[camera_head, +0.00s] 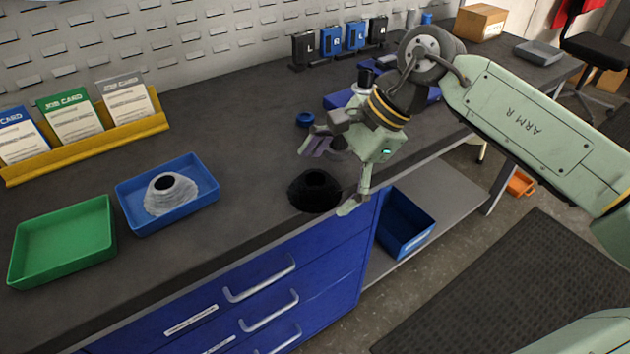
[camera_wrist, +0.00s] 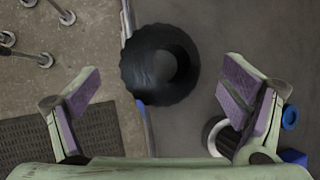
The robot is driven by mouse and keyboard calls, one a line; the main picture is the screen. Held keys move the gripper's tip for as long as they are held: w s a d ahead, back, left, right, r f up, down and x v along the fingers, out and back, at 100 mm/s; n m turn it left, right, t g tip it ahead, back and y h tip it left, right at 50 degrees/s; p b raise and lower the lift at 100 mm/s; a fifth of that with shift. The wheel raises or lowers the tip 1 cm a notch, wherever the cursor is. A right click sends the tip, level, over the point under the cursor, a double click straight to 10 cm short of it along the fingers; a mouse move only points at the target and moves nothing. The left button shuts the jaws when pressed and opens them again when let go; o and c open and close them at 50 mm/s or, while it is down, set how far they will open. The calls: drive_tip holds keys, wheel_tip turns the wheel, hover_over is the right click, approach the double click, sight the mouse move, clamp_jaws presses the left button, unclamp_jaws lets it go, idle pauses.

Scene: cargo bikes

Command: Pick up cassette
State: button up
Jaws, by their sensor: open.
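A black, ridged, cone-like cassette (camera_head: 314,192) with a hole in its top sits on the dark bench top near its front edge. In the wrist view the black cassette (camera_wrist: 150,72) lies ahead of and between the spread fingers. A second, silver-grey cassette (camera_head: 172,197) sits in a blue tray to the left. My gripper (camera_head: 336,178) is open and empty, just above the black cassette, one finger on each side in the picture. In the wrist view my gripper (camera_wrist: 160,95) shows a clear gap between its purple pads.
The blue tray (camera_head: 208,205) and an empty green tray (camera_head: 32,282) stand at the left. A yellow card rack (camera_head: 90,148) stands behind them. A small blue ring (camera_head: 305,119) lies behind my gripper. Blue drawers with handles (camera_head: 262,279) are below the bench edge.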

drive_tip(key=shift+a+f, duration=0.35)
drive_tip(key=shift+f, duration=0.25)
drive_tip(key=shift+c, duration=0.4)
drive_tip(key=c, duration=1.4)
drive_tip(key=shift+c, duration=0.2)
